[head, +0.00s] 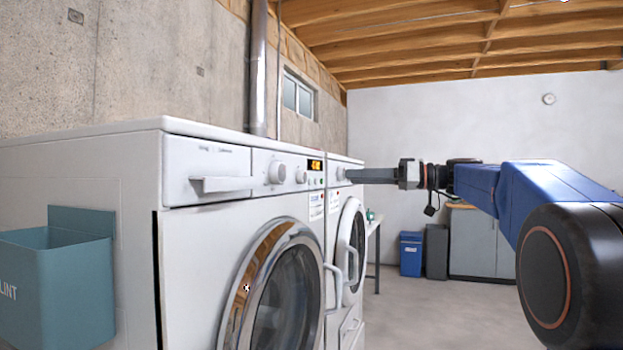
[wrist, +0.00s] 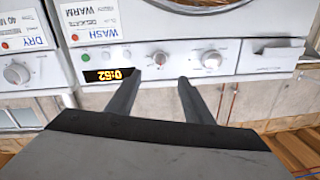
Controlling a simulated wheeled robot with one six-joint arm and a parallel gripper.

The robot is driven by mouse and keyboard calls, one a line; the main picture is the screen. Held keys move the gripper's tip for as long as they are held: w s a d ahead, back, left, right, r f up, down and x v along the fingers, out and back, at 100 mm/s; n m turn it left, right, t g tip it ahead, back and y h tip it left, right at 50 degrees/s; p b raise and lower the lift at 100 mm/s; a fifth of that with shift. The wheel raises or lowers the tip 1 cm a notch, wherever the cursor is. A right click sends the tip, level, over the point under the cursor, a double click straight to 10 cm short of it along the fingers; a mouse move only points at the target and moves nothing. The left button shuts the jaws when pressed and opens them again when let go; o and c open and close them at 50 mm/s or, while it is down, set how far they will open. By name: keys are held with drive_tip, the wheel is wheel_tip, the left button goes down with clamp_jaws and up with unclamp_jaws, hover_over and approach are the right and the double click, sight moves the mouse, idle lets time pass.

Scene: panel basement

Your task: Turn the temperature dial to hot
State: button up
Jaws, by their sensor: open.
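The near white machine (head: 215,230) has a large round dial (head: 277,172), a smaller dial (head: 300,176) and a lit display (head: 315,165) on its panel. The upside-down wrist view shows the large dial (wrist: 160,58) and the display (wrist: 108,75), with a label marked WASH and WARM (wrist: 95,20). Which dial sets temperature is not readable. My gripper (head: 348,174) is level in front of the panel, its fingers pointing at the machines.
A second machine labelled DRY (wrist: 22,42) stands beside the first, with its own dial (wrist: 16,73). A drawer handle (head: 220,184) and a door handle (head: 334,290) stick out. A teal lint bin (head: 60,285) hangs on the near side. Open floor (head: 440,310) lies right.

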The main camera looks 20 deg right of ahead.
sight(305, 177)
drive_tip(key=x, duration=1.3)
drive_tip(key=shift+w+a, duration=0.1)
drive_tip(key=c, duration=1)
